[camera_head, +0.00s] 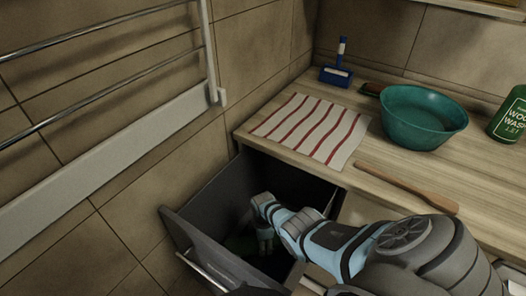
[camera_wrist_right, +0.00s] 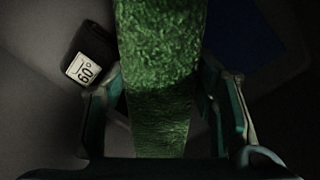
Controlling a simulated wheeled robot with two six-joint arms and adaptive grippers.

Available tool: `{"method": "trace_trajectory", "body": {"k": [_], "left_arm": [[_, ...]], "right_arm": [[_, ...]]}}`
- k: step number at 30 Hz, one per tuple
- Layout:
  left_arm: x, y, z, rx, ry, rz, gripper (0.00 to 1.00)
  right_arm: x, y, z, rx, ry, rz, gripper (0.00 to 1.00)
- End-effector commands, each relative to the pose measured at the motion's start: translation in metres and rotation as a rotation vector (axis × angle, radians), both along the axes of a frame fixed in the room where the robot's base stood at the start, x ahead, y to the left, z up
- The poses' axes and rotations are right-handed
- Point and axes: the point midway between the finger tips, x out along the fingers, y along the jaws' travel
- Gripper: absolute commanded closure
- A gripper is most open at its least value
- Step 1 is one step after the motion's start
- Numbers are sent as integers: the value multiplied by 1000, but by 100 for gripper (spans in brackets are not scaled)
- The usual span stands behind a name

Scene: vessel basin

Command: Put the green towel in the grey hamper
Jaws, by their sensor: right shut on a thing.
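The grey hamper (camera_head: 198,235) is a pulled-out, open-topped bin at the front of the wooden counter. My right gripper (camera_head: 265,243) reaches down inside it, below the rim. The green towel (camera_wrist_right: 160,70) runs between the right gripper's fingers (camera_wrist_right: 163,118) in the right wrist view, and the gripper is shut on it. In the head view only a dim green patch of the towel (camera_head: 240,244) shows in the shadow inside the hamper. The towel's far end is out of view.
A dark item with a white "60°" label (camera_wrist_right: 88,58) shows beside the towel. The counter bears a striped cloth (camera_head: 312,128), a teal basin (camera_head: 420,118), a blue brush (camera_head: 337,70), a wooden utensil (camera_head: 405,187) and a green bottle (camera_head: 510,118). A rail rack (camera_head: 100,30) is on the left wall.

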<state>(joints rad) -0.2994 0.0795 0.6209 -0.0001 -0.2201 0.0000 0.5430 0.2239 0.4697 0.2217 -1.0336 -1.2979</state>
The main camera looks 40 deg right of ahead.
Motion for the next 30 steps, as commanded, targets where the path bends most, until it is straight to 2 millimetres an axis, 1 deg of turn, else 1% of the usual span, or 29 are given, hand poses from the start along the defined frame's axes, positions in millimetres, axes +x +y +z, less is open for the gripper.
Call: {"method": "trace_trajectory", "body": {"k": [1, 3, 13, 17, 18, 20, 21, 30], "left_arm": [[0, 0, 3, 0, 0, 0, 39], [0, 0, 2, 0, 0, 0, 39], [-1, 0, -9, 0, 1, 0, 39], [-1, 0, -9, 0, 2, 0, 39], [-1, 0, -9, 0, 2, 0, 39], [-1, 0, -9, 0, 2, 0, 39], [-1, 0, -9, 0, 2, 0, 39], [-1, 0, -8, 0, 2, 0, 39]], "right_arm": [[0, 0, 3, 0, -1, 0, 77], [0, 0, 3, 0, 0, 0, 77], [0, 0, -8, 0, 0, 0, 77], [0, 0, -9, 0, 0, 0, 77], [0, 0, -9, 0, 0, 0, 44], [0, 0, -9, 0, 0, 0, 34], [0, 0, -9, 0, 0, 0, 28], [0, 0, -8, 0, 0, 0, 27]]}}
